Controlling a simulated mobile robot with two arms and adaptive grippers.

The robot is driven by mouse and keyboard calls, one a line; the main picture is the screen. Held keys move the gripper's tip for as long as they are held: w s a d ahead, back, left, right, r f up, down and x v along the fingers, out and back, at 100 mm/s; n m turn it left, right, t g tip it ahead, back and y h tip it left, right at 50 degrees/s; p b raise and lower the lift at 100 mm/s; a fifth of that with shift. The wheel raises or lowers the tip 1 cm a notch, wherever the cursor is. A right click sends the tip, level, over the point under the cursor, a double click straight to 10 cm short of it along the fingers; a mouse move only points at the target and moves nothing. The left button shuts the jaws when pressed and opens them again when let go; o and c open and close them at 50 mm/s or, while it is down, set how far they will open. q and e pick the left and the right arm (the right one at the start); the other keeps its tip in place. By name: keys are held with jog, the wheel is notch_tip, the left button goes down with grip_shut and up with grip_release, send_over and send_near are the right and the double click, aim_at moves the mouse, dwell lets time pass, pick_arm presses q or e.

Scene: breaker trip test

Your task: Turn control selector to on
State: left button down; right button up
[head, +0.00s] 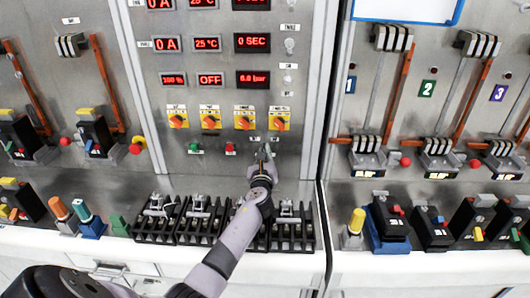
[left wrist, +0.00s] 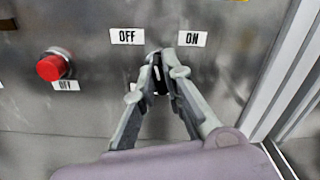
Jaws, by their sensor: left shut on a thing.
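The control selector (left wrist: 160,82) is a small dark knob on the grey metal panel, mostly hidden by my fingers. It sits below and between the OFF label (left wrist: 127,36) on the left and the ON label (left wrist: 192,38) on the right. My left gripper (left wrist: 158,76) is shut on the selector, one finger on each side. The knob's exact pointing direction is hard to tell. In the head view my left gripper (head: 263,158) reaches the central panel below the orange rotary switches and hides the selector. My right gripper is not in view.
A red push button (left wrist: 53,67) is left of the selector. Orange rotary switches on yellow plates (head: 244,120) line up above it. Black racks (head: 155,220) stand on the ledge below. Breaker panels with levers (head: 402,90) flank the central panel.

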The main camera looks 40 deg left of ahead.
pick_arm(q)
jog(key=shift+r, duration=0.1)
jog(key=shift+a+m+p, duration=0.1)
jog(key=shift+m+p, duration=0.55)
jog(key=shift+m, duration=0.35)
jog(key=shift+m+p, duration=0.75)
jog(key=shift+m, duration=0.25)
